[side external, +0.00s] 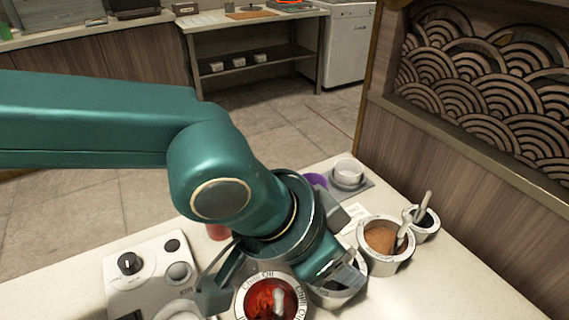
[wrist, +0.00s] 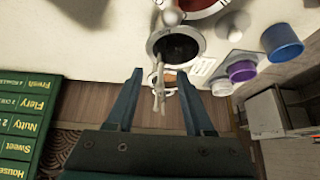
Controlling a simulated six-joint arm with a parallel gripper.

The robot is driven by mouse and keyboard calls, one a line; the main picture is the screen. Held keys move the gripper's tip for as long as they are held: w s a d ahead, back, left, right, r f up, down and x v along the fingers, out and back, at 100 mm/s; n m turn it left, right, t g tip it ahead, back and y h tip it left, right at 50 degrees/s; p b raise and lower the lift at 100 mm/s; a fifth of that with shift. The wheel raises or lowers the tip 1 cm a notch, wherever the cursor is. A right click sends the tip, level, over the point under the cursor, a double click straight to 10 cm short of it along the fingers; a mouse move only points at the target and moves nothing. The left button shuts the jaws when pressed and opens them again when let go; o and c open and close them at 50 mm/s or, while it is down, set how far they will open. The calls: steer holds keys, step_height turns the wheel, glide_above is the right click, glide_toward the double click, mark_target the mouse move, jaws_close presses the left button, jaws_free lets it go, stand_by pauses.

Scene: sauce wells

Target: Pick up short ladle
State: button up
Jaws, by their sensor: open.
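In the wrist view my gripper (wrist: 160,74) is open, its two fingers apart. A pale ladle handle (wrist: 159,92) shows between the fingers, with a gap on both sides. Its lower end overlaps the rim of a dark-filled well (wrist: 180,46). In the side view pale ladle handles (side external: 405,228) stand tilted at the brown-filled well (side external: 381,238) and the small dark well (side external: 425,224). Another pale handle (side external: 279,300) stands in the red chili oil well (side external: 258,285). I cannot tell which ladle is the short one. My fingertips are unclear in the side view.
A white device with knobs (side external: 148,262) stands on the counter at left. A purple cup (wrist: 242,71) and a blue cup (wrist: 284,41) stand beside the wells. A white cup (side external: 348,172) is at the back. A green menu board (wrist: 30,120) is at the left.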

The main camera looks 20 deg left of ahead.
steer(key=shift+x, duration=1.3)
steer(key=shift+c, duration=0.3)
jaws_close()
step_height(320, 180, up, 10)
